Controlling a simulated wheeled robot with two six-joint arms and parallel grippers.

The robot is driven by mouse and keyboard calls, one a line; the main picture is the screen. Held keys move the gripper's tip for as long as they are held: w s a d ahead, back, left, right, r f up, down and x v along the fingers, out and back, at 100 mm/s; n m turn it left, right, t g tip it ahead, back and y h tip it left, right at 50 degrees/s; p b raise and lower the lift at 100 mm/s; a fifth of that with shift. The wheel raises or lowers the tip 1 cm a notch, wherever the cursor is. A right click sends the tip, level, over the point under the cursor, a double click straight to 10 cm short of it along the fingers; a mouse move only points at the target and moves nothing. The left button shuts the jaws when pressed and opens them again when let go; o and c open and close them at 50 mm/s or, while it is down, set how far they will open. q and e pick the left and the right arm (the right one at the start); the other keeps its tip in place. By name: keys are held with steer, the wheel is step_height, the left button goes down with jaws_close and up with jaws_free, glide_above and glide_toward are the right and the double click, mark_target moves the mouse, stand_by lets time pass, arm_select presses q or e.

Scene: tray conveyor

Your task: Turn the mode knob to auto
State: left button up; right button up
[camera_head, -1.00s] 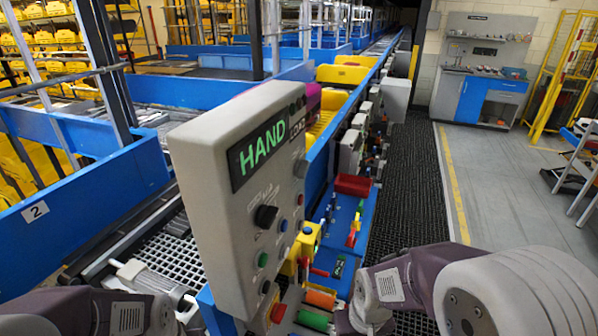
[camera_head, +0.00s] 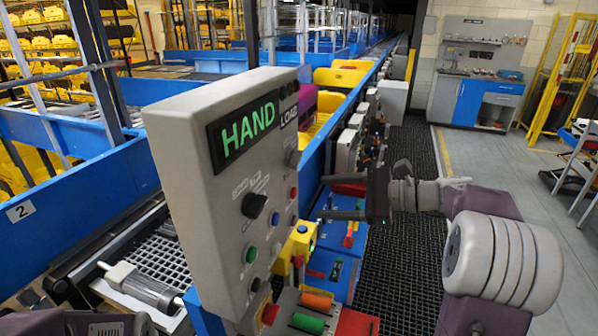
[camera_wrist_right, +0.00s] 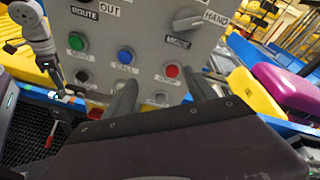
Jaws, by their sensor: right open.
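The grey control panel (camera_head: 215,150) stands in the middle of the head view, its display (camera_head: 243,132) reading HAND in green. The mode knob (camera_head: 292,158) is on the panel's far side, above a red button. In the right wrist view the mode knob (camera_wrist_right: 187,20) is dark grey, with a MODE label below and HAND to its right. My right gripper (camera_head: 326,197) is open and empty, to the right of the panel face and apart from it. Its fingers (camera_wrist_right: 163,90) point at the panel below the mode knob.
A black route knob (camera_head: 254,204) sits on the panel's near side. Green (camera_wrist_right: 76,40), blue (camera_wrist_right: 125,55) and red (camera_wrist_right: 172,72) buttons lie below the knobs. A yellow box (camera_head: 302,240) and coloured rollers (camera_head: 317,300) are below the panel. The dark floor mat (camera_head: 415,140) is clear.

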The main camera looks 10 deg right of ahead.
steer(key=t+y, duration=0.2)
glide_toward(299, 162)
steer(key=d, duration=0.1)
steer(key=x, duration=0.2)
steer(key=p+x, duration=0.1)
steer(key=x, duration=0.5)
steer(key=shift+a+r+p, duration=0.15)
steer(key=shift+r+p, duration=0.2)
steer(key=shift+w+a+f, duration=0.1)
steer(key=shift+w+a, duration=0.25)
steer(key=shift+a, duration=0.05)
steer(key=c, duration=1.4)
steer(key=shift+f+b, duration=0.15)
steer(key=shift+b, duration=0.3)
steer(key=n+b, duration=0.2)
steer(key=b, duration=0.1)
steer(key=n+b, duration=0.6)
steer(key=shift+s+f, duration=0.15)
steer(key=shift+f, duration=0.15)
steer(key=shift+r+n+b, duration=0.1)
steer(key=shift+n+b, duration=1.45)
steer(key=shift+n, duration=0.25)
